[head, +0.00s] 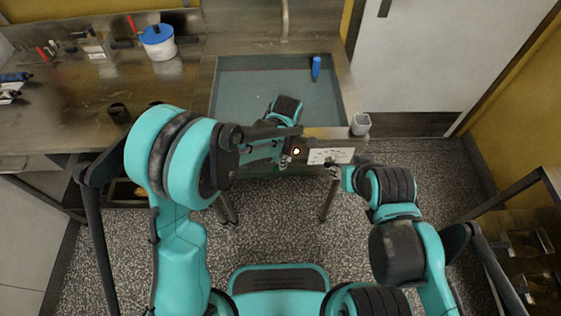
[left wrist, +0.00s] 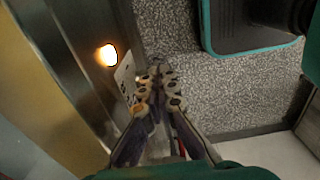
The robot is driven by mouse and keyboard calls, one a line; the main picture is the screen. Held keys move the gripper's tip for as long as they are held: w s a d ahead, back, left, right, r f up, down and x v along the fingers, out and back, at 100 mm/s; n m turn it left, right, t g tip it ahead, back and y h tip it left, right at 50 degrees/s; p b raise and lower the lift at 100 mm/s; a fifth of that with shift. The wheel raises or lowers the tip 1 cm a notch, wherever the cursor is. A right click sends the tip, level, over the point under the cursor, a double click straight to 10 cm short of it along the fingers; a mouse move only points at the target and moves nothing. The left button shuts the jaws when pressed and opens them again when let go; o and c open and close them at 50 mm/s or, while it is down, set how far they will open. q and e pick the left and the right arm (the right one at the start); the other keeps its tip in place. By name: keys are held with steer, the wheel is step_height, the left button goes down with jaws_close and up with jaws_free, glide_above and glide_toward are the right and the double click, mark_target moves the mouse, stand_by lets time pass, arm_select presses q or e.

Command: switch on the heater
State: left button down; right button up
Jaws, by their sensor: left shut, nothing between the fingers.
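The front panel of the metal tank unit carries a glowing round light (head: 296,151) and a white label plate (head: 330,156). In the left wrist view, a glowing light (left wrist: 108,55) shows left of the fingers, with a white plate (left wrist: 125,76) beside them. My left gripper (head: 280,151) is close to the panel, just left of the light in the head view, partly hidden by its own arm. Its fingers (left wrist: 158,80) are shut and empty; contact is unclear. No switch can be made out clearly. My right gripper (head: 334,171) is just below the plate; its fingers are too small to read.
The tank (head: 235,83) behind the panel holds a blue object (head: 316,68). A small white cup (head: 360,124) is at its right corner. A white tub with a blue lid (head: 158,42) and a dark cup (head: 119,113) stand on the left worktop. Speckled floor is open at right.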

arm_select(q)
steer(key=shift+s+d+f, duration=0.15)
steer(key=shift+d, duration=0.2)
arm_select(e)
steer(key=shift+s+a, duration=0.1)
stand_by(0.4)
